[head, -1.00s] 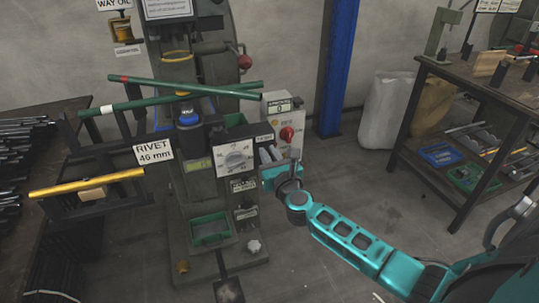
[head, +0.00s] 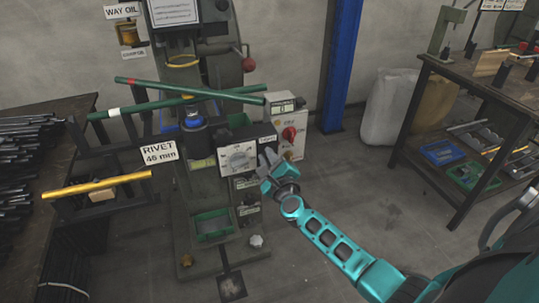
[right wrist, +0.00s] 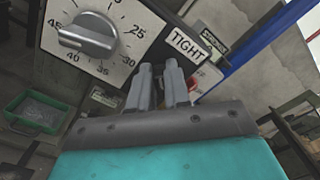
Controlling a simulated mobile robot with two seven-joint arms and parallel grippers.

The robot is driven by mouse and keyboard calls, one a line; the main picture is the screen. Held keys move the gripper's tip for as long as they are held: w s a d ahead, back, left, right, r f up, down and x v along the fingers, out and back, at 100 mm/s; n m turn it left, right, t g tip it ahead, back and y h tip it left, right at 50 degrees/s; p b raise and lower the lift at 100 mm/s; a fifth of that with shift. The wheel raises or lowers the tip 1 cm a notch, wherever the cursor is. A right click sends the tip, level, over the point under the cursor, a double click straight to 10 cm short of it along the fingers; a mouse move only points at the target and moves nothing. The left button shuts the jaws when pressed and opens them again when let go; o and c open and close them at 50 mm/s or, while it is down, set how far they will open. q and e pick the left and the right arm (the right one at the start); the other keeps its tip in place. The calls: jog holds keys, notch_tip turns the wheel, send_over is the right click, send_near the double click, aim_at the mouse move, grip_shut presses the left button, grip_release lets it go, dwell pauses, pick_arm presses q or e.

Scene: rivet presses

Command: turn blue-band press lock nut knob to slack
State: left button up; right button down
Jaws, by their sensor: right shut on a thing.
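The blue-band press (head: 205,225) stands left of centre in the head view, with a blue band (head: 193,123) on its ram. Its dial box carries a grey pointer dial (head: 238,158), which also shows in the right wrist view (right wrist: 90,35). My right gripper (head: 266,158) is at the right edge of this box. In the right wrist view its fingers (right wrist: 160,70) are nearly together, just below the TIGHT label (right wrist: 187,45). They are shut on the lock nut knob, which they mostly hide. My left gripper is out of view.
A white control box with a red switch (head: 289,134) stands close right of the gripper.

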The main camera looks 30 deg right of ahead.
jog(key=n, duration=0.3)
jog(key=shift+a+f+n+p, duration=0.15)
jog(key=shift+a+n+p, duration=0.05)
jog(key=shift+n+p, duration=0.2)
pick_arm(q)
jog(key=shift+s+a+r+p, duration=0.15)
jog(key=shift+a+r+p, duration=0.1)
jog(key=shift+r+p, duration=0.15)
pick_arm(e)
jog(key=shift+f+n, duration=0.2)
jog(key=shift+n, duration=0.95)
jog(key=shift+f+n, duration=0.15)
jog(key=shift+n, duration=1)
jog(key=shift+a, duration=0.1)
jog(key=c, duration=1.1)
grip_release()
pick_arm(q)
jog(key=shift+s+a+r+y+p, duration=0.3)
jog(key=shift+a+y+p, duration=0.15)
jog(key=shift+p, duration=0.35)
pick_arm(e)
jog(key=v, duration=1.3)
